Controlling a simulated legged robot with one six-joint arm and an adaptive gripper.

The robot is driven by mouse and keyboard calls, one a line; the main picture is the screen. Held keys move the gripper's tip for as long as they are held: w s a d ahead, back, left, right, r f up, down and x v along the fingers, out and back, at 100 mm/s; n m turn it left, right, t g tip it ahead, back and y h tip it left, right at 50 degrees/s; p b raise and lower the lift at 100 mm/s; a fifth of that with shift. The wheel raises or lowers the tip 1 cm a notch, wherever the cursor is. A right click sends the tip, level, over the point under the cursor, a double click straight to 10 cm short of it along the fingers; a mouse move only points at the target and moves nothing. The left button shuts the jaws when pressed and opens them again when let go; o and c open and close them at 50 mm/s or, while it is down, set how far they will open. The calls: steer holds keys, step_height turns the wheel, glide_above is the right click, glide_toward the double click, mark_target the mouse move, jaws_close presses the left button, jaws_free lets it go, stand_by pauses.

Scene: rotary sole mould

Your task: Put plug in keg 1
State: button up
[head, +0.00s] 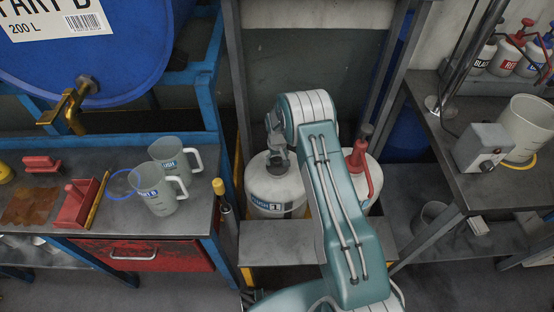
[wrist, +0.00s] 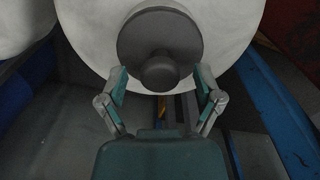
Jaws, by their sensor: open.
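Keg 1 (head: 277,192), a white keg with a blue label, stands on a low grey bench in the middle of the head view. A dark grey round plug (wrist: 160,40) with a knob shows against the keg's white top (wrist: 226,25) in the wrist view. My gripper (wrist: 160,76) is open, with one finger on each side of the knob and a gap to both. In the head view my gripper (head: 277,153) is at the top of keg 1 and hides much of it. How deep the plug sits is not visible.
A second white keg (head: 374,172) with a red pump handle (head: 359,165) stands right of keg 1, partly behind my arm. Grey frame posts flank both kegs. The left workbench holds jugs (head: 155,190) and a red tool; the right table holds pump bottles and a bucket (head: 524,130).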

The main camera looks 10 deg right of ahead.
step_height(320, 180, up, 12)
stand_by(0.6)
stand_by(0.4)
steer(key=s+r+t, duration=0.1)
steer(key=s+r, duration=0.6)
steer(key=r, duration=0.6)
steer(key=s+r+t, duration=0.2)
steer(key=s+r, duration=0.5)
steer(key=r, duration=0.7)
steer(key=s+r+m+t, duration=0.1)
steer(key=s+r, duration=0.1)
steer(key=s, duration=0.9)
steer(key=s+r+t, duration=0.1)
steer(key=s+r, duration=0.2)
steer(key=s, duration=0.9)
steer(key=shift+m+t, duration=0.3)
steer(key=shift+m, duration=0.1)
